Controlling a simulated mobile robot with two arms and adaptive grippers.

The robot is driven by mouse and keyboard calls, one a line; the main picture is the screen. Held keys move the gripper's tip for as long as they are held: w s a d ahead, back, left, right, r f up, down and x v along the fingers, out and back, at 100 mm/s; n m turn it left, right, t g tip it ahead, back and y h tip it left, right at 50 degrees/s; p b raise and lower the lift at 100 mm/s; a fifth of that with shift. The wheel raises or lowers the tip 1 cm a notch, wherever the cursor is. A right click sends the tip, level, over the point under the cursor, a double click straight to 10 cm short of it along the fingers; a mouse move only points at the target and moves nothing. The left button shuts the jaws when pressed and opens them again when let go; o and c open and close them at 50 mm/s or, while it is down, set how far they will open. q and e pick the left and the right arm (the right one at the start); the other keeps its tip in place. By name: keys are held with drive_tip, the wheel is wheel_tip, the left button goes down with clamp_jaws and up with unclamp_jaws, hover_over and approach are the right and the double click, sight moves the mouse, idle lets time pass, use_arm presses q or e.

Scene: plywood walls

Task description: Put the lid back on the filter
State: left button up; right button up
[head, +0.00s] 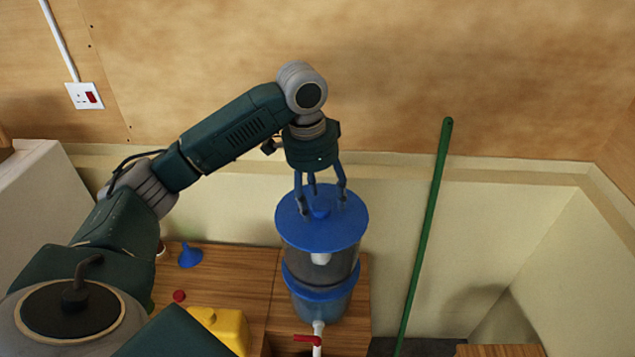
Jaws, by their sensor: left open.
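The water filter (318,267) stands upright on the wooden counter, with a clear grey upper vessel, a blue middle band and a tap with a red handle at its front. The round blue lid (338,232) with a small knob (320,211) sits over the top of the upper vessel and looks level. Whether it is fully seated cannot be told from this angle. My left gripper (321,203) points down over the lid, its fingers spread open around the knob, with the fingertips at or just above the lid. My right gripper is not in view.
A blue funnel (190,256), a red cap (179,296) and a yellow container (222,328) are on the counter to the left. A green pole (428,230) leans against the wall on the right. A socket (84,96) is on the plywood wall.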

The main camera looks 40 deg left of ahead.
use_arm(q)
wheel_tip(320, 180, up, 11)
drive_tip(key=s, duration=0.1)
drive_tip(key=shift+s+a, duration=0.15)
drive_tip(key=shift+a, duration=0.2)
drive_tip(key=shift+f, duration=0.1)
